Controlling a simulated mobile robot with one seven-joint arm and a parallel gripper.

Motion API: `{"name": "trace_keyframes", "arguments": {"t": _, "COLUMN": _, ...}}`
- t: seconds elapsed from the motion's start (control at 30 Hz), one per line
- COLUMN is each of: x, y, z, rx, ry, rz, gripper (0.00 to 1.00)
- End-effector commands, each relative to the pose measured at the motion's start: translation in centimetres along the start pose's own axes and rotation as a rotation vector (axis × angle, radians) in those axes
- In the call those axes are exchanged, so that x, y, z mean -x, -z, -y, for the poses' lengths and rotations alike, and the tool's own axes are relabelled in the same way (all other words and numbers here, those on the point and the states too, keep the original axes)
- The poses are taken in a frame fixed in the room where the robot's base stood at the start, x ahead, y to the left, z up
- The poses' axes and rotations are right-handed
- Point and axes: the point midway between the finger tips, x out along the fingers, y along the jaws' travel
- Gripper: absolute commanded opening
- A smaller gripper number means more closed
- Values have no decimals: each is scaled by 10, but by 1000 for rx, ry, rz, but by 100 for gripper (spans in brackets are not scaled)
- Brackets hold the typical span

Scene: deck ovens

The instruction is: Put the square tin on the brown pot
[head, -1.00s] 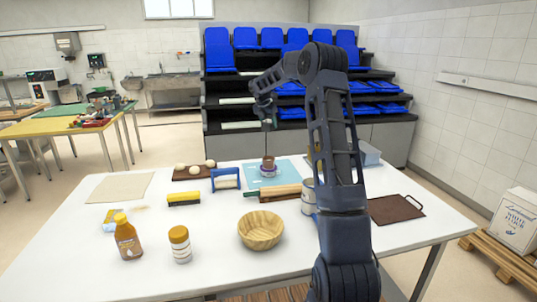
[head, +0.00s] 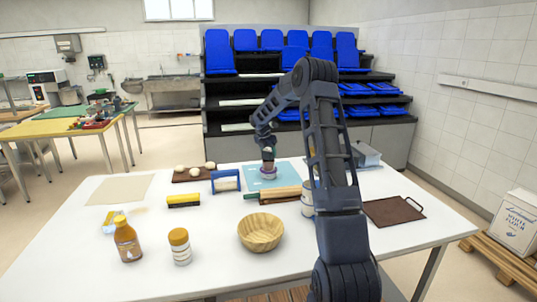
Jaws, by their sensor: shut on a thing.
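My gripper (head: 268,148) is low over the far middle of the white table, at the top of a small stack. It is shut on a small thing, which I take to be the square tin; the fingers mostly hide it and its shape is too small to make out. The brown pot (head: 268,161) is just under the gripper and largely covered by it. It stands on a round purple-and-white piece (head: 268,172) on the light blue mat (head: 288,176). Whether the held thing touches the pot, I cannot tell.
A rolling pin (head: 280,194), a wooden bowl (head: 261,232) and a blue-framed tool (head: 225,182) lie near the mat. A grey can (head: 307,200) stands partly behind my arm. A brown tray (head: 393,211) lies at right. The table's left front holds bottles (head: 127,240).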

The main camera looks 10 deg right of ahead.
Motion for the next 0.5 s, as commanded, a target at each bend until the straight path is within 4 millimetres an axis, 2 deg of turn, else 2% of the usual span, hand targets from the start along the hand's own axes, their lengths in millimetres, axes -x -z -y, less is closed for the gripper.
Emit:
{"name": "trace_keyframes", "arguments": {"t": 0.1, "x": -9, "y": 4, "z": 0, "rx": 1, "ry": 0, "rz": 0, "gripper": 26}}
{"name": "trace_keyframes", "arguments": {"t": 0.47, "x": -11, "y": 5, "z": 0, "rx": 1, "ry": 0, "rz": 1, "gripper": 26}}
{"name": "trace_keyframes", "arguments": {"t": 0.5, "x": -11, "y": 5, "z": 0, "rx": 1, "ry": 0, "rz": 1, "gripper": 60}}
